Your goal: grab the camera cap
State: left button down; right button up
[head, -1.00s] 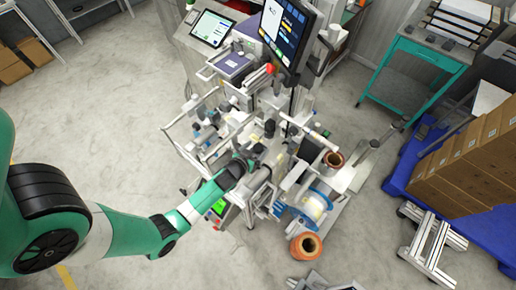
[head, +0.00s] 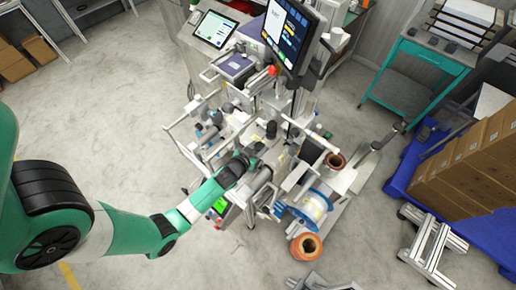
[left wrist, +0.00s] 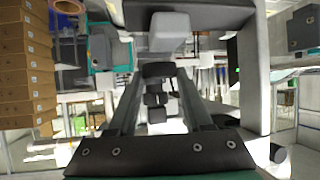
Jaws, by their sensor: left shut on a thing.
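My left gripper (head: 254,160) reaches in from the left over the front of the machine. In the left wrist view my left gripper (left wrist: 158,74) has its two fingers closing in on a small dark piece (left wrist: 158,70), which looks like the camera cap. The jaws are shut on it. In the head view the cap is too small and too hidden by the gripper to make out. A grey block (left wrist: 169,27) stands just beyond the fingertips in the wrist view. My right gripper is not in view.
The machine around the gripper is crowded with rails, posts and a monitor (head: 288,35). Stacked cartons (head: 470,165) stand at the far right.

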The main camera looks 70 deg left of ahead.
pick_arm(q)
jog(key=w+r+p+v, duration=0.1)
jog(key=r+v, duration=0.1)
jog(key=v, duration=1.5)
jog(key=shift+a+r, duration=0.25)
jog(key=shift+r, duration=0.2)
